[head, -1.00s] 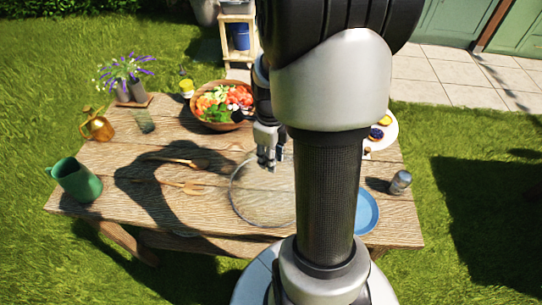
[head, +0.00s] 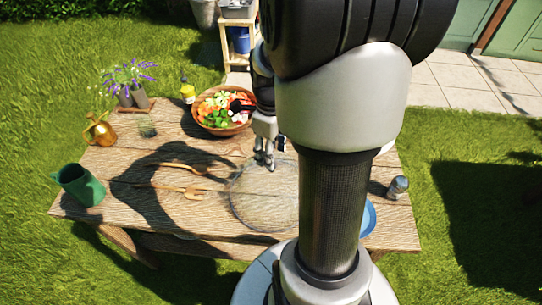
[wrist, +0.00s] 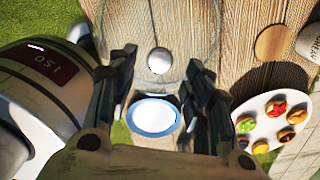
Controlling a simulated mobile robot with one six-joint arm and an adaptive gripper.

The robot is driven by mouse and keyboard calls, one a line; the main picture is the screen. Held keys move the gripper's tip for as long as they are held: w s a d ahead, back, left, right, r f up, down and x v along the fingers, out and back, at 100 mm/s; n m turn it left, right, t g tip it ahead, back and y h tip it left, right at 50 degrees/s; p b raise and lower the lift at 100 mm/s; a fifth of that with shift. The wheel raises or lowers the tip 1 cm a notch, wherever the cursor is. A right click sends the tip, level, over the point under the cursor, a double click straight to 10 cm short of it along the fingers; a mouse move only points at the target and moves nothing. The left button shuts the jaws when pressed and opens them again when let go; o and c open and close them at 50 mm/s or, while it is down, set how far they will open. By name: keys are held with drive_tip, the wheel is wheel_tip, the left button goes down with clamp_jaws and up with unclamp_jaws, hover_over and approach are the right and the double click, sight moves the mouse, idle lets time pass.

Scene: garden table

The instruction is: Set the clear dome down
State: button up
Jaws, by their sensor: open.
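The clear dome (head: 262,200) is see-through and stands on the wooden table, left of my arm column in the head view. In the wrist view it shows as a faint clear shape (wrist: 185,30) with a pale round knob (wrist: 159,60) on top. My gripper (head: 265,163) is above the dome's far part in the head view. In the wrist view my gripper (wrist: 160,68) is open, with one finger on each side of the knob and gaps between. I cannot tell how far above the knob the fingertips are.
The wooden table (head: 120,165) also bears a salad bowl (head: 222,112), wooden utensils (head: 185,190), a green jug (head: 78,184) and a metal shaker (head: 397,187). The wrist view shows a blue-rimmed plate (wrist: 153,117) and a white plate (wrist: 252,112) with several tarts.

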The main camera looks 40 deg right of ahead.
drive_tip(key=s+a+r+n+t+p, duration=0.2)
drive_tip(key=a+r+n, duration=0.9)
drive_tip(key=r+n, duration=0.3)
drive_tip(key=s+a+r+n+t, duration=0.2)
drive_tip(key=s+a+n, duration=0.5)
drive_tip(key=n, duration=1.1)
drive_tip(key=shift+s+a+r+t, duration=0.2)
drive_tip(key=shift+a+r+t, duration=0.1)
drive_tip(key=shift+a, duration=0.85)
